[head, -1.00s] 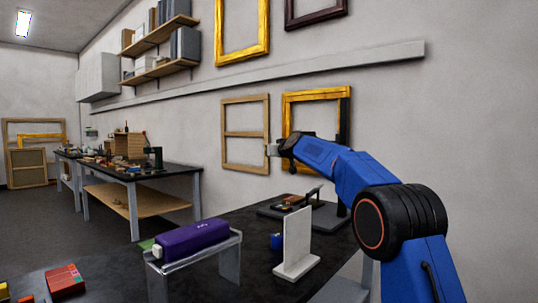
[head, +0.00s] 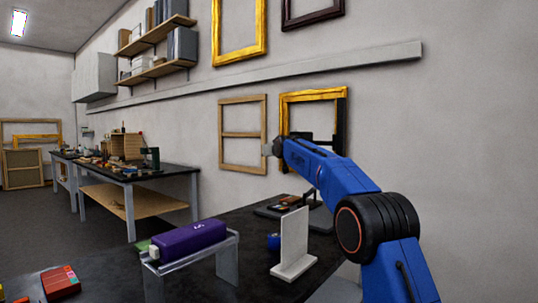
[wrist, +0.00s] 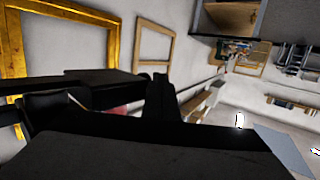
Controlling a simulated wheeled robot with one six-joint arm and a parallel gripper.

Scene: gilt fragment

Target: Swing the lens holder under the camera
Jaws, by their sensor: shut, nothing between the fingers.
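My gripper (head: 268,150) is held in the air over the back of the near table, in front of the wall. It is shut and nothing shows in it. A dark upright post (head: 341,128) stands behind my arm, in front of the gilt frame, with a dark base partly hidden by my arm. It looks like a stand, but I cannot make out a camera or a lens holder on it. In the wrist view large dark shapes fill the lower left, and I cannot tell which are gripper and which are stand.
A white upright panel (head: 294,240) stands on the near table. Left of it a purple case (head: 188,239) lies on a clear raised stand (head: 229,265). A red box (head: 60,282) lies at the left. Small items lie by the dark base. A second workbench (head: 128,174) is farther back.

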